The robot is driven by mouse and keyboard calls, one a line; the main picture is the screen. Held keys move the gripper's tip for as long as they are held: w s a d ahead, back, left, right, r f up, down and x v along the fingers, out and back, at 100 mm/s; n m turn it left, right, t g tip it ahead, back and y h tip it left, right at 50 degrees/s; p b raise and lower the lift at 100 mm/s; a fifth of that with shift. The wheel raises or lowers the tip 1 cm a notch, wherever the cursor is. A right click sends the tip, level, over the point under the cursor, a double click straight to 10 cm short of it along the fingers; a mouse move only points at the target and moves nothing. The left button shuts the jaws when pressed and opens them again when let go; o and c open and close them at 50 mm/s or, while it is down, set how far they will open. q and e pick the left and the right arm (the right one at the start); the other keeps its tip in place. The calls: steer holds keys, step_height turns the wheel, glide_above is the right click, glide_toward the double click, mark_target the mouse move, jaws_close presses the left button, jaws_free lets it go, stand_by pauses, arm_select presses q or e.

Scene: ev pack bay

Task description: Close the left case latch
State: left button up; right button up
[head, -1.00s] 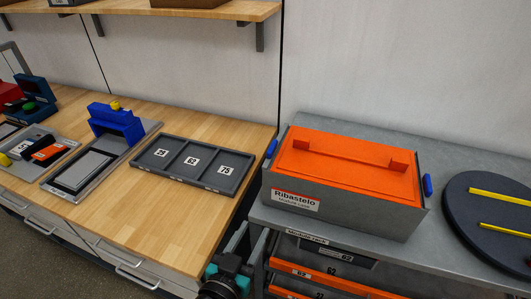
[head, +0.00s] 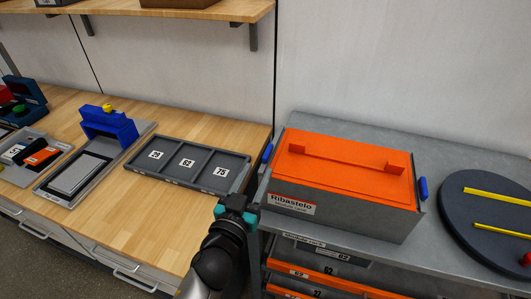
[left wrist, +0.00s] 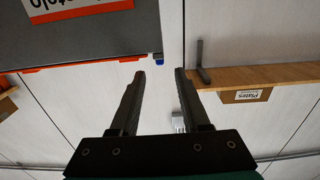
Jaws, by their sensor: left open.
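The grey case (head: 340,215) has an orange lid (head: 345,165) lying on it and a Ribastelo label on its front. The blue left latch (head: 267,152) sticks up at the case's left end, and a blue latch (head: 422,188) shows at the right end. My left gripper (head: 240,188) is in front of the case's left end, below and left of the left latch. In the left wrist view its two dark fingers (left wrist: 160,74) are apart and empty. A small blue piece, apparently the left latch (left wrist: 158,58), shows just beyond the fingertips beside the case edge. My right gripper is out of view.
A grey three-compartment tray (head: 188,162) sits on the wooden bench to the left. A dark round turntable (head: 485,205) with yellow strips stands to the right. Orange-fronted trays (head: 315,282) are under the grey bench. A wooden shelf (head: 225,10) hangs above left.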

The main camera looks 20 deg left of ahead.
mark_target(264, 159)
arm_select(q)
steer(key=shift+w+d, duration=0.1)
steer(key=shift+w, duration=3.4)
jaws_close()
